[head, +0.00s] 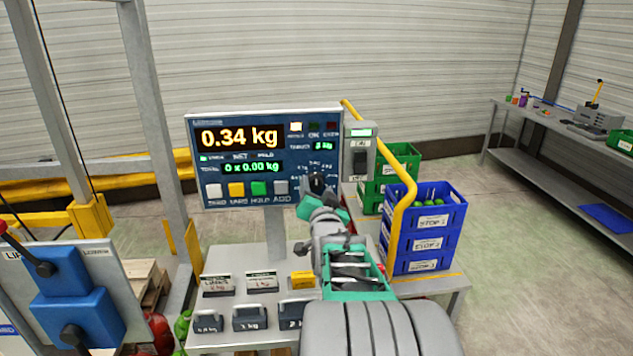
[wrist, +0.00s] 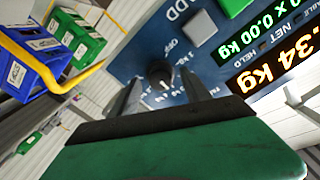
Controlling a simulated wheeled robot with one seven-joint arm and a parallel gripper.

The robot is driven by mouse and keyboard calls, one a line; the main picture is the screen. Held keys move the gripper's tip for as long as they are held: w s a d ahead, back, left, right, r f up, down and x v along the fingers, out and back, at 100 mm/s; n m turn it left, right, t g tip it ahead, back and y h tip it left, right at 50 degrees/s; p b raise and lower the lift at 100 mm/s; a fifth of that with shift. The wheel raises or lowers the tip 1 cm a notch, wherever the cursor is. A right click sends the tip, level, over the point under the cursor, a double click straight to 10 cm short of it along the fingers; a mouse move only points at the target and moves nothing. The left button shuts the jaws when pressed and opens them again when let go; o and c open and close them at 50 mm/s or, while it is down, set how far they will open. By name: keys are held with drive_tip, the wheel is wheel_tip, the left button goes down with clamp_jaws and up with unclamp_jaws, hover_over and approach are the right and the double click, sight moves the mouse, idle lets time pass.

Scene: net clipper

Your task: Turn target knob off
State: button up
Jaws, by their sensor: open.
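A dark round knob (wrist: 158,72) sits on the blue scale panel (head: 220,165), below the lit readouts "0.34 kg" and "0 x 0.00 kg". My gripper (head: 317,185) is at the panel's lower right corner, and in the head view it largely covers the knob. In the wrist view my gripper (wrist: 160,92) is open, with one grey finger to the left of the knob and one to the right. Gaps show between the fingers and the knob, so it is not clamped. Small markings surround the knob, but I cannot read its setting.
A grey switch box (head: 360,160) and a yellow bent rail (head: 403,215) are just right of the panel. Blue crates (head: 428,232) stand beyond the rail. Weights (head: 250,318) lie on the bench below. A blue lever unit (head: 75,300) is at lower left.

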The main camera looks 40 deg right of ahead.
drive_tip(key=shift+w+d, duration=0.35)
drive_tip(key=shift+w, duration=0.2)
drive_tip(key=shift+c, duration=0.6)
drive_tip(key=shift+s+a, duration=0.1)
clamp_jaws()
